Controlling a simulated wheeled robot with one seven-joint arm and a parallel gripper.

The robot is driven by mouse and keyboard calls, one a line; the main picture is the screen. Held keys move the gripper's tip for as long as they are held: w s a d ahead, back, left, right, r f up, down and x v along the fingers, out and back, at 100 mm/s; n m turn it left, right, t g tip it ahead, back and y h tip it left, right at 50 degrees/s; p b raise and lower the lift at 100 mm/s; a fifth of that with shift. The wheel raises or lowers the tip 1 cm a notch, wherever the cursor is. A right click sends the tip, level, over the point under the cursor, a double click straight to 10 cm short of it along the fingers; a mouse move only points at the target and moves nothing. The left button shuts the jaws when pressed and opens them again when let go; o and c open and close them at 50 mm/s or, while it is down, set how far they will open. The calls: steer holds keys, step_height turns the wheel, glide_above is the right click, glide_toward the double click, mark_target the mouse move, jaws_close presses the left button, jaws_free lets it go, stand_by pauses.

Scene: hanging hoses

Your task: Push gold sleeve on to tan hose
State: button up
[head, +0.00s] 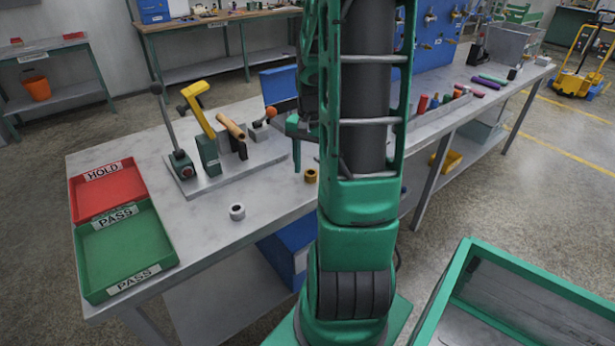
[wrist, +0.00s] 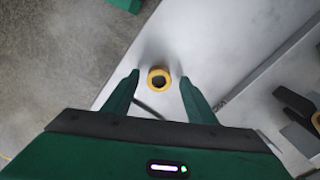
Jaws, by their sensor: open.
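The gold sleeve (head: 311,176) is a short ring standing on the grey bench top. In the wrist view the gold sleeve (wrist: 158,80) shows its dark hole, between and slightly beyond my fingertips. My gripper (wrist: 160,77) is open and empty, with a finger on each side of the sleeve and gaps visible. In the head view my gripper (head: 297,158) is above the bench near the sleeve, partly hidden by my arm. The tan hose (head: 230,126) sticks out at a tilt from a dark holder on the grey plate. I cannot make it out in the wrist view.
A silver sleeve (head: 237,211) stands left of the gold one. Red (head: 101,205) and green (head: 128,262) trays lie at the left end. Bench room around the sleeves is clear.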

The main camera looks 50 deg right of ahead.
steer(key=shift+f, duration=0.8)
steer(key=shift+c, duration=0.4)
steer(key=c, duration=0.9)
steer(key=shift+r, duration=0.1)
